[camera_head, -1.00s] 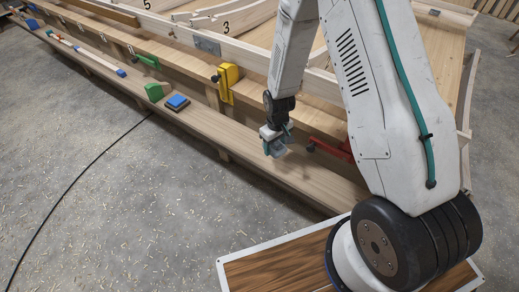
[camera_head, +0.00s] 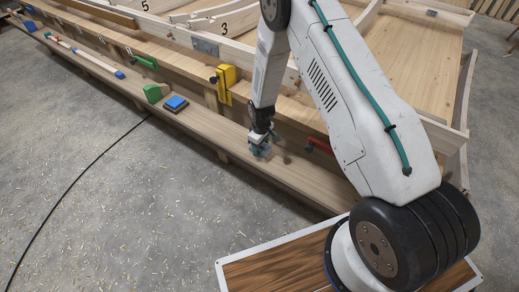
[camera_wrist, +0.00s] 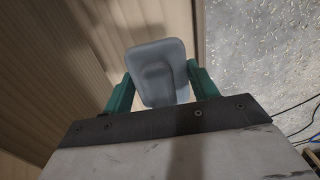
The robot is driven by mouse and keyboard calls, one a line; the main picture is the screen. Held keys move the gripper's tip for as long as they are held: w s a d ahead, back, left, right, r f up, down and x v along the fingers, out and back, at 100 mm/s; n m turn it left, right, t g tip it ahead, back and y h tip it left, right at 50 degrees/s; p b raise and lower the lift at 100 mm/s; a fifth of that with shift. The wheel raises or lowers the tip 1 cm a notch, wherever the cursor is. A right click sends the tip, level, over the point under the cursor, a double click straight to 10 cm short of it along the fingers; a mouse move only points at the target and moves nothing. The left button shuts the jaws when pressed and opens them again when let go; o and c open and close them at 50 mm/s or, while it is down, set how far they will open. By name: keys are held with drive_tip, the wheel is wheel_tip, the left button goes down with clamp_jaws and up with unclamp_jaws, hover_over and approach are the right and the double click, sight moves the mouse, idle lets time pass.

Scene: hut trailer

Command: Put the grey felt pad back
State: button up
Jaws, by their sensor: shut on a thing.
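The grey felt pad (camera_wrist: 156,68) is a rounded grey block with a raised middle part, seen in the wrist view. My gripper (camera_wrist: 160,88) is shut on it, with one teal finger on each side. In the head view my gripper (camera_head: 261,147) points down over the long wooden ledge, left of the red clamp. The pad is small and mostly hidden there. I cannot tell whether it touches the ledge.
On the ledge (camera_head: 202,124) stand a blue-topped block (camera_head: 176,103) and a green block (camera_head: 155,93). A yellow clamp (camera_head: 225,82), a green clamp (camera_head: 145,62) and a red clamp (camera_head: 319,146) sit along the bench edge. Ledge between blue block and gripper is clear.

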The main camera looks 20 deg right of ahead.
sight(260, 149)
drive_tip(key=shift+w, duration=0.6)
drive_tip(key=shift+w+f, duration=0.1)
drive_tip(key=shift+f, duration=1.7)
drive_tip(key=shift+f, duration=0.1)
drive_tip(key=o, duration=1)
